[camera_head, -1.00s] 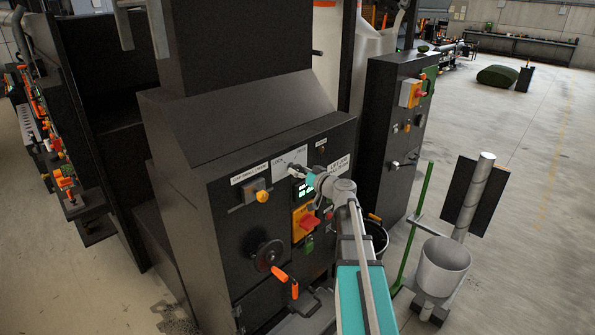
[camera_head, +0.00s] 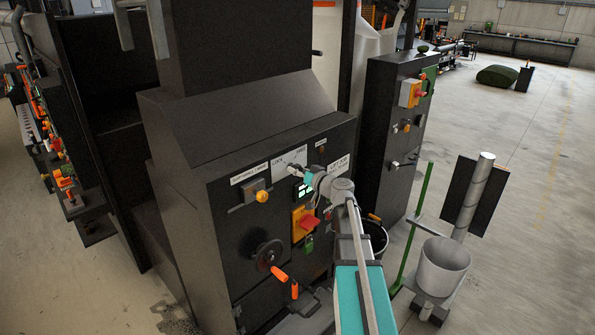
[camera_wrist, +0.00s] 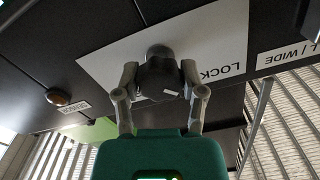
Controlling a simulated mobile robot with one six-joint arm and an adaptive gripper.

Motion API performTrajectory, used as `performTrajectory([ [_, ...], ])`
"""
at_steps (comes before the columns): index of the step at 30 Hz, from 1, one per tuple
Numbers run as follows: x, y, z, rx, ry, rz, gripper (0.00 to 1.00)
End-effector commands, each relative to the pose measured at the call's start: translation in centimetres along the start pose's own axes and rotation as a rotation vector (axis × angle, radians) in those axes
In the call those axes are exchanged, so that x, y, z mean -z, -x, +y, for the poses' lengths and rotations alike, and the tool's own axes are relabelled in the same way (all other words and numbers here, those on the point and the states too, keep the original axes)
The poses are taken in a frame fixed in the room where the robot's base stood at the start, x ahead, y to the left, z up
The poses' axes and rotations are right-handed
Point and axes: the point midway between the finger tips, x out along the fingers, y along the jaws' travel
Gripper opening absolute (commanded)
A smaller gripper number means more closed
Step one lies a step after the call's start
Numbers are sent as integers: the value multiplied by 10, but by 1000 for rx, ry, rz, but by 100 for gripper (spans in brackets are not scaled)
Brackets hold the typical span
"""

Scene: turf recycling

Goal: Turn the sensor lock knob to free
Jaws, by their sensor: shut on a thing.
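The sensor lock knob (camera_wrist: 160,79) is dark, with a short pale mark, on a white plate (camera_wrist: 110,70) printed LOCK, which reads upside down in the wrist view. My gripper (camera_wrist: 158,80) has one finger on each side of the knob and is shut on it. In the head view my gripper (camera_head: 296,171) reaches the upper part of the black control panel, at the white plate (camera_head: 290,158). The knob is mostly hidden there by the fingers. The exact pointing direction of the knob is hard to tell.
A handwheel (camera_head: 268,256) sits lower down. A second cabinet (camera_head: 384,120) stands to the right. Open floor lies farther right.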

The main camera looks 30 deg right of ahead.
Motion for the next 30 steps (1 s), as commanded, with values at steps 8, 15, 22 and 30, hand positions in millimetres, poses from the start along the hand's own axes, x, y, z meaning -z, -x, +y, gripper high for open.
performTrajectory([
  [8,0,0,0,0,-40,0,5],
  [15,0,0,0,0,-156,1,5],
  [22,0,0,0,0,-339,1,5],
  [30,1,0,1,-1,-594,2,5],
])
